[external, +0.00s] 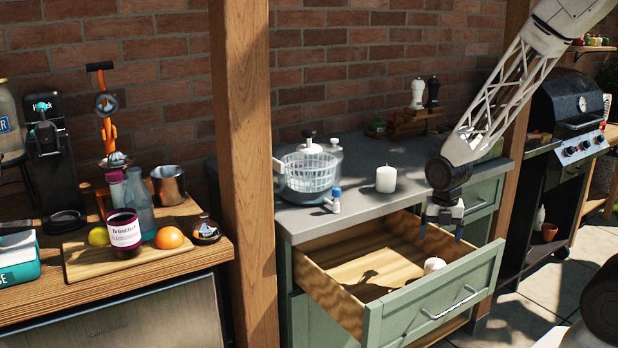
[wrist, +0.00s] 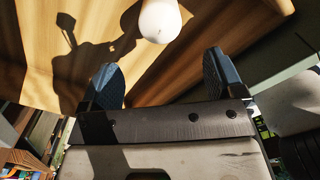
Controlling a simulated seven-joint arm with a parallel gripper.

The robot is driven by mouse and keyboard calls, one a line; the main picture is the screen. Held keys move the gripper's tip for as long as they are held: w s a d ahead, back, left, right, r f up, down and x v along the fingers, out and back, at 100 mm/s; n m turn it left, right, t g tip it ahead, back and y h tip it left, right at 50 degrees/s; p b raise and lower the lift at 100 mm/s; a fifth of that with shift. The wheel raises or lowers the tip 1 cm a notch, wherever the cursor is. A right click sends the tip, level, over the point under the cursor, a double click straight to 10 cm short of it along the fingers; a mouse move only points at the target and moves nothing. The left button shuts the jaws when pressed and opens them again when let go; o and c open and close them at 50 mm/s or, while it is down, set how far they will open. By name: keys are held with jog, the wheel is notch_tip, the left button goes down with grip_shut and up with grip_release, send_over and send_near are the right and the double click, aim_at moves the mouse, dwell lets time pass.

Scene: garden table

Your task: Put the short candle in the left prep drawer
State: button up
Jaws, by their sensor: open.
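A small white candle (external: 434,265), which looks like the short candle, is inside the open wooden drawer (external: 305,283), near its front right wall. A larger white candle (external: 386,179) stands upright on the grey counter. My gripper (external: 441,232) points down over the drawer, above the small candle and apart from it. In the wrist view my gripper (wrist: 160,80) is open with nothing between its two blue-grey fingers. The small candle (wrist: 160,20) shows there beyond the fingertips, cut off by the top edge. Whether it touches the drawer wall is unclear.
The drawer's green front (external: 440,305) sticks out from the cabinet. A salad spinner (external: 307,172) and a small blue-capped bottle (external: 334,200) stand on the counter's left. A wooden post (external: 243,150) rises left of the cabinet. A grill (external: 560,140) stands at right.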

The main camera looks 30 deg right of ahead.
jog(key=s+d+r+m+t, duration=0.1)
jog(key=s+d+r+m, duration=0.1)
jog(key=s+r+m, duration=0.7)
jog(key=s+d+r+m+t, duration=0.1)
jog(key=s+r+m, duration=0.7)
jog(key=r+m, duration=0.9)
jog(key=shift+s+d+r+m+t, duration=0.3)
jog(key=shift+s+d+r+m, duration=0.1)
jog(key=shift+d+m, duration=0.25)
